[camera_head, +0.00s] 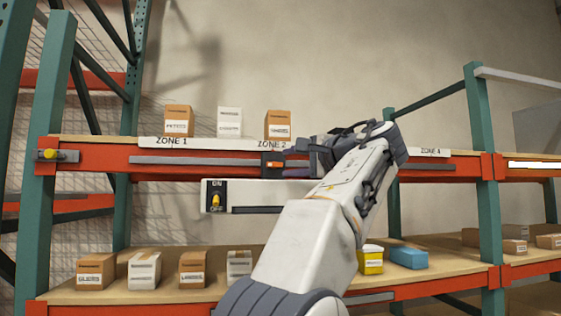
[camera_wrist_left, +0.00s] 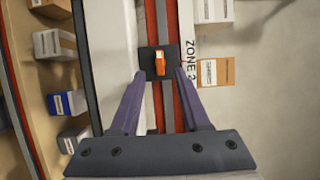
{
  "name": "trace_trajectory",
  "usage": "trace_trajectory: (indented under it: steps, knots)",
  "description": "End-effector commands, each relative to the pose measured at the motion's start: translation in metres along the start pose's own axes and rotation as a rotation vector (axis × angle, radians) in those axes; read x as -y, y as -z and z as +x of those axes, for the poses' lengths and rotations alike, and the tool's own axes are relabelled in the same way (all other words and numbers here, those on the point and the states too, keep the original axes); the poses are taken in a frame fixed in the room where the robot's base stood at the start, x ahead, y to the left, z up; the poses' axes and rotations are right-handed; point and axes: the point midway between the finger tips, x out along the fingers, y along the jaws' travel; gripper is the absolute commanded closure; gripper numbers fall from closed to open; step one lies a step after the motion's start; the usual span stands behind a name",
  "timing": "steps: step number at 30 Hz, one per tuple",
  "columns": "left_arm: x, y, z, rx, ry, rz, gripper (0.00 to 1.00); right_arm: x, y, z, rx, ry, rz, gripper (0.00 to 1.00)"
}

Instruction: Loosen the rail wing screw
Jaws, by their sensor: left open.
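The orange wing screw (camera_head: 273,164) sits on a small black block on the grey rail (camera_head: 200,160), below the ZONE 2 label. In the left wrist view the wing screw (camera_wrist_left: 160,66) lies lengthwise along the rail, on the black block (camera_wrist_left: 147,61). My left gripper (camera_head: 292,168) is just right of the block in the head view. In the left wrist view its purple fingers (camera_wrist_left: 160,74) are spread to either side of the block, with the screw between them; no grip on it shows. My forearm covers part of the rail in the head view. My right gripper is not in view.
A panel with a yellow ON/OFF switch (camera_head: 215,201) hangs below the rail. A yellow knob (camera_head: 50,154) is on the beam's left end.

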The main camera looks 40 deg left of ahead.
Motion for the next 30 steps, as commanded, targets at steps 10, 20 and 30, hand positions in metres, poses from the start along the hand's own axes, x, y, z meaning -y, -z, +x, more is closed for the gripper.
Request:
trace_trajectory:
  steps: [10, 20, 30]
  knots:
    - [0.0, 0.001, 0.045, -0.001, -0.001, 0.0, 0.54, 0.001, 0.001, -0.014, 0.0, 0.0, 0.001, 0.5]
    - [-0.001, 0.001, 0.049, -0.002, -0.001, -0.001, 0.54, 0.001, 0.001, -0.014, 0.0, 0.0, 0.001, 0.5]
    - [0.0, 0.001, 0.048, -0.002, -0.002, -0.003, 1.0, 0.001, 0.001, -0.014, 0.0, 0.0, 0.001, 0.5]
